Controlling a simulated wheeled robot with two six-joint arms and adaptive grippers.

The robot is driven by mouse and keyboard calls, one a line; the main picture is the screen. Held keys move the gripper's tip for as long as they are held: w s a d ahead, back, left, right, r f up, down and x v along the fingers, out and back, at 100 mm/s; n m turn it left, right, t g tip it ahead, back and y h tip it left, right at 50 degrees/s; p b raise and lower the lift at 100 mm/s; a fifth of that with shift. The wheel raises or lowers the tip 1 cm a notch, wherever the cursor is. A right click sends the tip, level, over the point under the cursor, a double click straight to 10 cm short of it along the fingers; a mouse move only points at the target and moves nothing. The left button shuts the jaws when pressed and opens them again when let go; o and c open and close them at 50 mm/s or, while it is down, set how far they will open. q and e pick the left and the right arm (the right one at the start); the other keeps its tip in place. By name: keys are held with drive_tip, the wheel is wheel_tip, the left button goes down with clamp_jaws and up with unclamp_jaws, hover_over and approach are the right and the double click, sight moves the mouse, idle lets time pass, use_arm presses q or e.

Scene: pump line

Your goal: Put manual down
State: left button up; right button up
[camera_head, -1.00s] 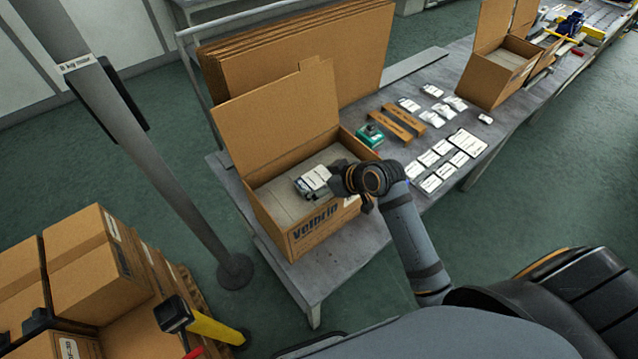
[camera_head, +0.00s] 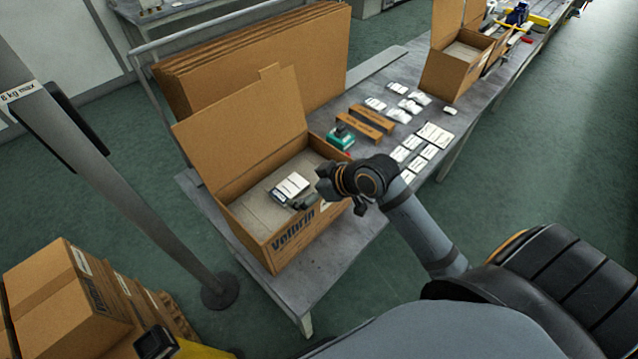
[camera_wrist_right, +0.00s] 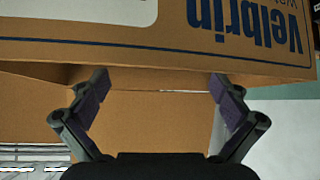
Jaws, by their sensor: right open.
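The manual (camera_head: 291,185), a small white booklet with a dark side, lies on the grey contents inside the open carton (camera_head: 285,248) marked Velbrin. My right gripper (camera_head: 306,200) is at the carton's front right rim, just right of the manual, and its fingertips are partly hidden by the wrist. In the right wrist view the gripper (camera_wrist_right: 160,85) is open with nothing between its fingers; the carton's printed wall shows beyond it, and the manual does not show there. My left gripper is not in view.
A green device (camera_head: 340,137) and brown bars (camera_head: 371,123) lie beside the carton, with several white cards (camera_head: 421,151) to the right. Flat cardboard sheets (camera_head: 260,62) stand behind. A grey post (camera_head: 140,190) rises at the left, near stacked boxes (camera_head: 62,300).

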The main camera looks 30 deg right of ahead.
drive_tip(key=p+v, duration=0.1)
drive_tip(key=v, duration=0.3)
drive_tip(key=shift+s+r, duration=0.1)
drive_tip(key=shift+p+v, duration=1.45)
drive_tip(key=shift+p, duration=0.2)
